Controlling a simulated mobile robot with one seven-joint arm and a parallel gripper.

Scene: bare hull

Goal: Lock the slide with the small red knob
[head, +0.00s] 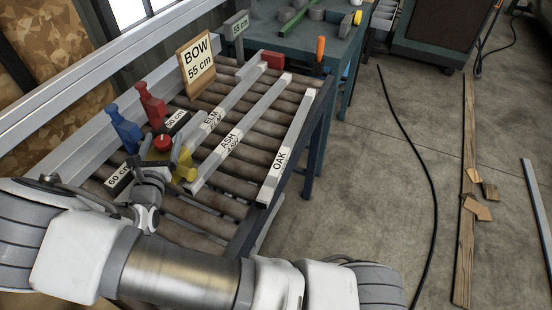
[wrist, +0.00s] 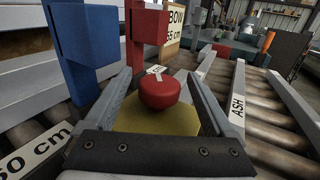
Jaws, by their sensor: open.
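The small red knob (head: 162,142) sits on top of a yellow slide (head: 186,170) on the roller table, by the rail at the left. In the wrist view the red knob (wrist: 158,92) stands upright on the yellow slide (wrist: 150,122), with a small white mark on its top. My gripper (wrist: 168,78) is open, with one finger on each side of the knob. No contact between fingers and knob can be made out. In the head view my gripper (head: 150,178) is partly hidden by its own wrist, just in front of the slide.
A blue stop (head: 125,130) and a red stop (head: 151,104) stand on the rail, beside "60 cm" and "50 cm" labels. Bars marked ELM, ASH (head: 238,132) and OAK (head: 284,150) lie across the rollers. A "BOW 55 cm" sign (head: 196,64) stands behind. Floor to the right holds a cable and planks.

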